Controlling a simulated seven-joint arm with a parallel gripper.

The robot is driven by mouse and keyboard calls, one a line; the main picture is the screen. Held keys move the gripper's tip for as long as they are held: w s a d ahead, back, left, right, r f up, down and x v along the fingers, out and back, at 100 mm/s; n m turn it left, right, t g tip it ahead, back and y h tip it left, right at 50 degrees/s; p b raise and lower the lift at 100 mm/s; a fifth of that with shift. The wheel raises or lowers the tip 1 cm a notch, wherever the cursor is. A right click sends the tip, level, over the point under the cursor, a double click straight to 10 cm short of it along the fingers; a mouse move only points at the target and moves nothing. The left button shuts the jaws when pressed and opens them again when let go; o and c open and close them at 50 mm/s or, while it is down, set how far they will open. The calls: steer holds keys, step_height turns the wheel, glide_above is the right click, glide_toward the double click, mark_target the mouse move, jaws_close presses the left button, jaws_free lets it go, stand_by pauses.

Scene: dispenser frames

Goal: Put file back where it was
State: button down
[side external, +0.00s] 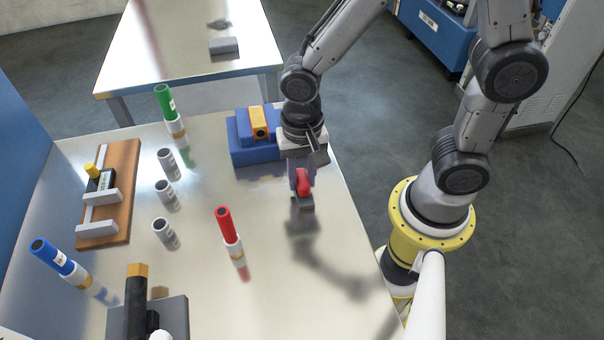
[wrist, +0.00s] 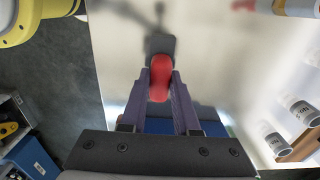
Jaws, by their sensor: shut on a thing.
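My gripper (side external: 301,180) is above the right part of the light table, just in front of the blue block. Its purple fingers are shut on a red-handled piece (side external: 304,186), which I take to be the file. In the wrist view, the rounded red handle (wrist: 160,77) sits between the fingertips. A small dark grey piece (side external: 306,203) shows right below the red; I cannot tell whether it is part of the held piece. The rest of the held piece is hidden.
The blue block (side external: 245,154) with a yellow-orange piece (side external: 258,122) stands behind my gripper. A red tube (side external: 228,227), green tube (side external: 164,101), blue tube (side external: 54,254) and several grey cylinders (side external: 165,192) stand to the left. A wooden board (side external: 124,186) lies far left.

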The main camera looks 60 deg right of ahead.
mark_target(302, 176)
steer(key=c, duration=0.7)
jaws_free()
steer(key=shift+o, duration=0.2)
step_height(302, 176, up, 12)
steer(key=s+d+r+n+t, duration=0.4)
steer(key=s+d+n+t, duration=0.1)
steer(key=s+d+n, duration=0.3)
steer(key=shift+d+r+n+t, duration=0.25)
steer(key=shift+d+n, duration=0.25)
steer(key=shift+d, duration=0.6)
